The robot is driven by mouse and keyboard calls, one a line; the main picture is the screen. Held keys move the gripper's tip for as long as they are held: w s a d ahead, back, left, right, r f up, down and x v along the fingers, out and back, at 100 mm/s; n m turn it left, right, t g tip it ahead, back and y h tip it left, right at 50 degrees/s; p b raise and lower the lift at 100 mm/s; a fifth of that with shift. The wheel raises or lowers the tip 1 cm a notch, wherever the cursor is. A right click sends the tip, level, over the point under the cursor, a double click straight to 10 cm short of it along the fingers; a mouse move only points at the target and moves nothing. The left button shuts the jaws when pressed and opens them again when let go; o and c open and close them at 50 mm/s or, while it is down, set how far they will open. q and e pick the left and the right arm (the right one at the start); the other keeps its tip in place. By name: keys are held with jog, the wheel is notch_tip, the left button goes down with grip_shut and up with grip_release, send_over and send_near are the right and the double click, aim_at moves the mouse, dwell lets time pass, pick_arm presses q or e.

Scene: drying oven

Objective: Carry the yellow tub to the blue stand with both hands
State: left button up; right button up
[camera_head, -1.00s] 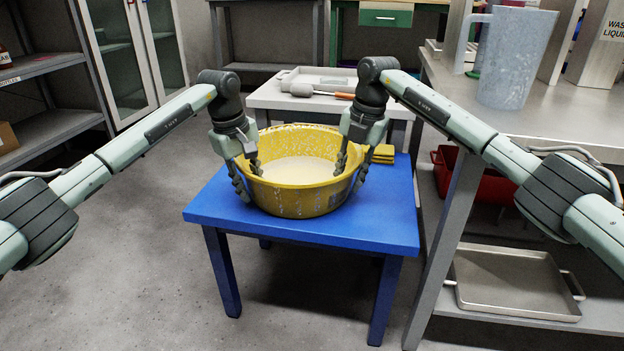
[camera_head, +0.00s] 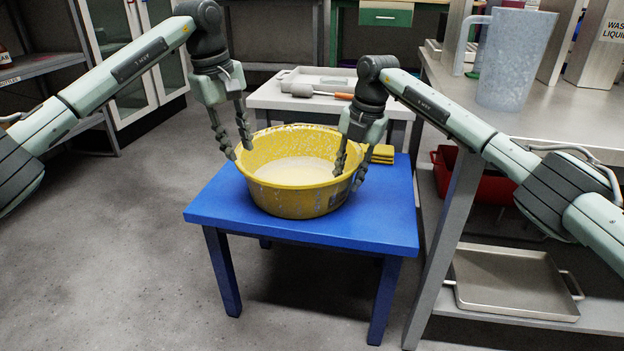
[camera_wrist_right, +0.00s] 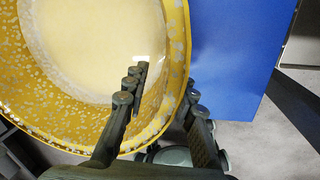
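The yellow tub (camera_head: 300,200), with white speckles and pale contents, stands upright on the blue stand (camera_head: 375,228). My right gripper (camera_head: 349,178) is at the tub's right rim, one finger inside the tub and one outside. In the right wrist view, the right gripper (camera_wrist_right: 165,85) has its fingers spread apart around the tub wall (camera_wrist_right: 178,50), with a gap inside. The blue stand (camera_wrist_right: 235,55) shows beyond the rim.
Yellow folded cloths or sponges (camera_head: 382,153) lie on the stand behind the tub. A light table (camera_head: 290,97) with a tray and a tool stands behind. A metal bench (camera_head: 560,120) with a large jug (camera_head: 513,60) is at right. The floor at left is clear.

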jog(key=shift+r, duration=0.2)
notch_tip(320, 180, up, 12)
jog(key=s+d, duration=0.1)
jog(key=d, duration=0.1)
jog(key=shift+f, duration=0.25)
jog(key=shift+s, duration=0.1)
